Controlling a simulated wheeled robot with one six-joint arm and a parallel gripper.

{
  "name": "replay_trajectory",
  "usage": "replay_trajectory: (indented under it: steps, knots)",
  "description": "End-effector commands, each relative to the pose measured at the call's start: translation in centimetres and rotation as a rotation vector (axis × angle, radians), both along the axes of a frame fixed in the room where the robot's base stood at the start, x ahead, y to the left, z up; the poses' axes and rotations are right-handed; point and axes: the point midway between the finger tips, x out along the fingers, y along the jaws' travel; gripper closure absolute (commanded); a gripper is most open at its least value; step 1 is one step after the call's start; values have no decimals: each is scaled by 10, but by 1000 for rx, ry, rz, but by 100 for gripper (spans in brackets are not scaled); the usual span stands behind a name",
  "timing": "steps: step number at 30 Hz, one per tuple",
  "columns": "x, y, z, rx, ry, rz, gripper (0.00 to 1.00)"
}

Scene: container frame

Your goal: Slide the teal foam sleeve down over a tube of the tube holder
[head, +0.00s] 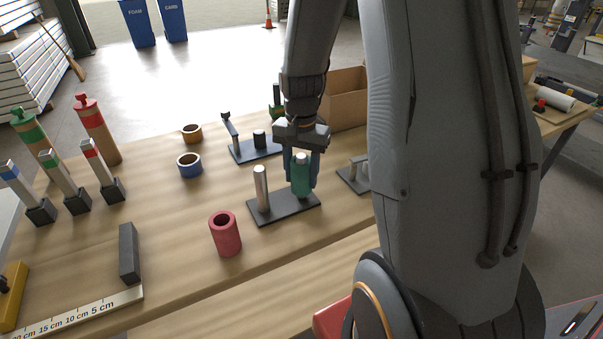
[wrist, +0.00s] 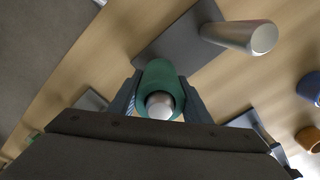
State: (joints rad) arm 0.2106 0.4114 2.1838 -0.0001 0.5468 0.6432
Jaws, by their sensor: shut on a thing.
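The teal foam sleeve (head: 301,178) is upright between the fingers of my gripper (head: 302,172), which is shut on it. The tube holder (head: 272,211) is a dark base plate with a bare metal tube (head: 261,188) on its left. The sleeve is around the holder's other tube, whose pale rounded top shows inside the sleeve's opening in the wrist view (wrist: 160,104). The sleeve's lower end appears close to the plate; whether it touches is unclear. The bare tube (wrist: 240,36) also shows in the wrist view, apart from my gripper (wrist: 160,98).
A red foam sleeve (head: 226,236) stands left of the holder. Blue (head: 189,166) and brown (head: 191,134) rings lie behind it. A dark stand (head: 256,150) and a cardboard box (head: 345,98) are behind my gripper. The table front left of the holder has free room.

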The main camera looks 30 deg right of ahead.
Motion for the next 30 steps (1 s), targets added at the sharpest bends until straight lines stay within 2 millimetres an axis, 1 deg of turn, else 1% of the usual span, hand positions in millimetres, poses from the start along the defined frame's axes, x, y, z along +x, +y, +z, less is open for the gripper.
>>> replay_trajectory:
  steps: [30]
  knots:
    - [0,0,-14,0,0,0,77]
